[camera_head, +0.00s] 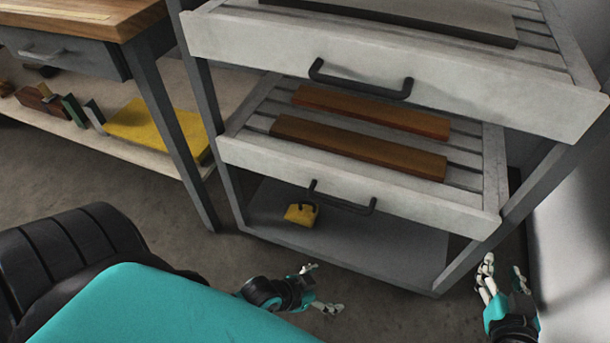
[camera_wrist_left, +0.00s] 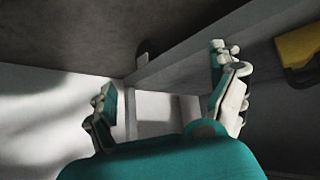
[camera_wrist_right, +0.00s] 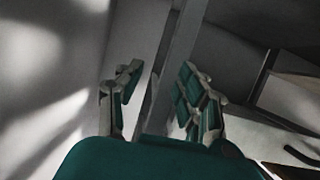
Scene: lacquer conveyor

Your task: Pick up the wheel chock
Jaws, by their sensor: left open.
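The yellow wheel chock (camera_head: 301,214) sits on the grey bottom shelf (camera_head: 385,251) of the rack, near its front edge and below the lower drawer's handle. It also shows, cut off by the frame, at the right edge of the left wrist view (camera_wrist_left: 299,44). My left gripper (camera_head: 318,288) is open and empty, in front of the rack and apart from the chock, which lies up and slightly left of it in the head view. My right gripper (camera_head: 504,267) is open and empty beside the rack's front right leg.
Above the chock, the lower drawer (camera_head: 350,186) holds two brown boards and has a black handle (camera_head: 341,198). An upper drawer (camera_head: 390,79) is above it. A wooden-topped workbench (camera_head: 100,18) stands left. A pale wall (camera_head: 572,230) is at right.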

